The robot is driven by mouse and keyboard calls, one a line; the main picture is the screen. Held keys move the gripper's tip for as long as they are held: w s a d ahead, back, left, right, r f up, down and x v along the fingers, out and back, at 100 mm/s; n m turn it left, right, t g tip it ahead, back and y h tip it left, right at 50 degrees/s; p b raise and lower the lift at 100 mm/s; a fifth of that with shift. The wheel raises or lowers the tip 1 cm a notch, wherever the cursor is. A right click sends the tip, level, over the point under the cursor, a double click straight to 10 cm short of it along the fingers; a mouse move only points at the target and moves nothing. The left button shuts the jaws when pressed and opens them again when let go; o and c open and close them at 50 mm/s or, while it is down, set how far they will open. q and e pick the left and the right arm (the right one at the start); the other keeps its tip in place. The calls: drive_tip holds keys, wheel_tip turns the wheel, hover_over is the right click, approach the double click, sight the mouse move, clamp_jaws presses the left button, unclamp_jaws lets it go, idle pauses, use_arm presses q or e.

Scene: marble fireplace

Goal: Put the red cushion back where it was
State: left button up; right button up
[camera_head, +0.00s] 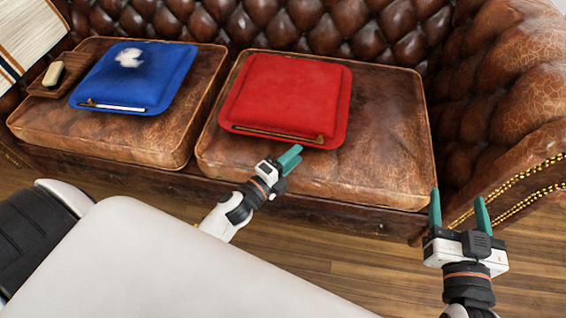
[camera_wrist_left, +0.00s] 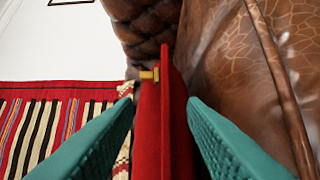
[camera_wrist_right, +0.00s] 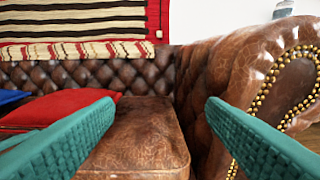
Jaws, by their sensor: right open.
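The red cushion (camera_head: 288,95) lies flat on the right seat of the leather sofa, its zipped edge facing me. My left gripper (camera_head: 292,158) is at the front edge of the cushion, turned so its fingers lie one above the other. In the left wrist view its fingers (camera_wrist_left: 160,105) stand partly apart with the cushion's red edge (camera_wrist_left: 165,135) seen between them. I cannot tell whether they press on it. My right gripper (camera_head: 459,212) is open and empty in front of the seat's right end. The right wrist view shows the cushion (camera_wrist_right: 60,105) partly behind one finger.
A blue cushion (camera_head: 135,80) with a white patch lies on the left seat (camera_head: 110,140). A wooden tray (camera_head: 75,66) holding a pale-topped brush (camera_head: 53,74) is beside it. The sofa's right armrest (camera_head: 520,110) rises near my right gripper. The seat right of the red cushion is bare.

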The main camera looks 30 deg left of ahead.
use_arm(q)
drive_tip(key=s+d+r+n, duration=0.2)
drive_tip(key=s+r+n, duration=0.1)
drive_tip(key=r+n, duration=0.4)
drive_tip(key=s+d+r+n+g+y, duration=0.1)
drive_tip(key=s+r+n, duration=0.3)
drive_tip(key=r+n, duration=0.4)
drive_tip(key=d+n, duration=0.1)
drive_tip(key=n, duration=0.2)
drive_tip(key=shift+d+n+g, duration=0.15)
drive_tip(key=shift+n+g, duration=0.15)
use_arm(e)
drive_tip(key=shift+s+d+f+g, duration=0.2)
drive_tip(key=shift+f+g, duration=0.3)
drive_tip(key=shift+f, duration=0.25)
